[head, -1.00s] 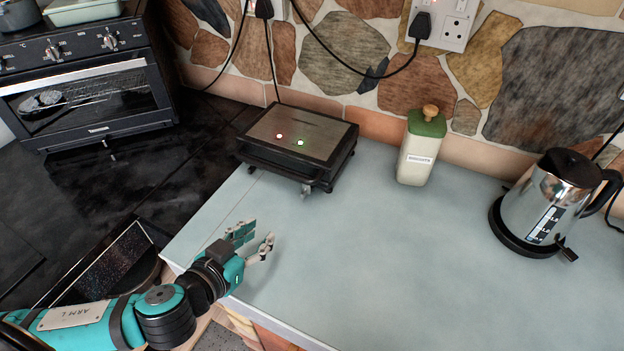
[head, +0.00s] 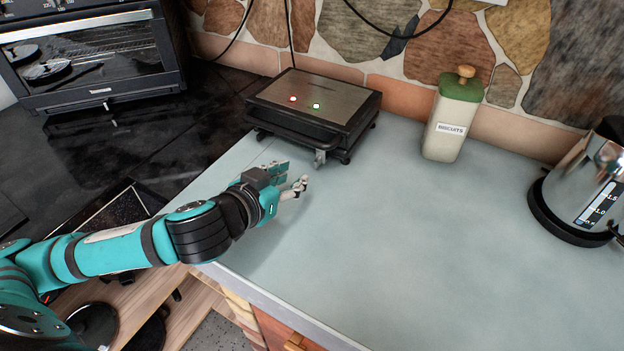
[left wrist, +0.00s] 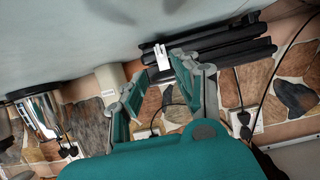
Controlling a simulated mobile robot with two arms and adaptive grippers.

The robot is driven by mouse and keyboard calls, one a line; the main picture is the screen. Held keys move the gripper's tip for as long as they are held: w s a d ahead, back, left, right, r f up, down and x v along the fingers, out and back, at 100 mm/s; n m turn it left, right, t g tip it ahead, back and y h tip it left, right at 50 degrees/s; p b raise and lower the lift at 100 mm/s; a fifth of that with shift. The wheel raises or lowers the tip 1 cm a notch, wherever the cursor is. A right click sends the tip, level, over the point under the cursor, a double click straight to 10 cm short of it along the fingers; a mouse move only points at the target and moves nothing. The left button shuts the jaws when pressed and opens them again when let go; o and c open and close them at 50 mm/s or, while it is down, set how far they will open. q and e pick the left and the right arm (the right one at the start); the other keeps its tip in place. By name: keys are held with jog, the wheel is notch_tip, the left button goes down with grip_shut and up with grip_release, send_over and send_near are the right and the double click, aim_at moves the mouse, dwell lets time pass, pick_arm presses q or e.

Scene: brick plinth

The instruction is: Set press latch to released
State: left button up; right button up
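In the left wrist view, which looks upside down, the press (left wrist: 235,50) and the pale latch (left wrist: 162,57) show beyond the spread fingers (left wrist: 157,68). My right gripper is not in view.
A biscuit jar (head: 453,115) with a green lid stands right of the press. A steel kettle (head: 588,190) stands at the far right. An oven (head: 95,55) is at the back left. The counter (head: 400,235) in front is clear.

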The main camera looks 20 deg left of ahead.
aim_at(315, 163)
pick_arm(q)
jog(key=x, duration=0.9)
jog(key=shift+w+f, duration=0.1)
grip_shut()
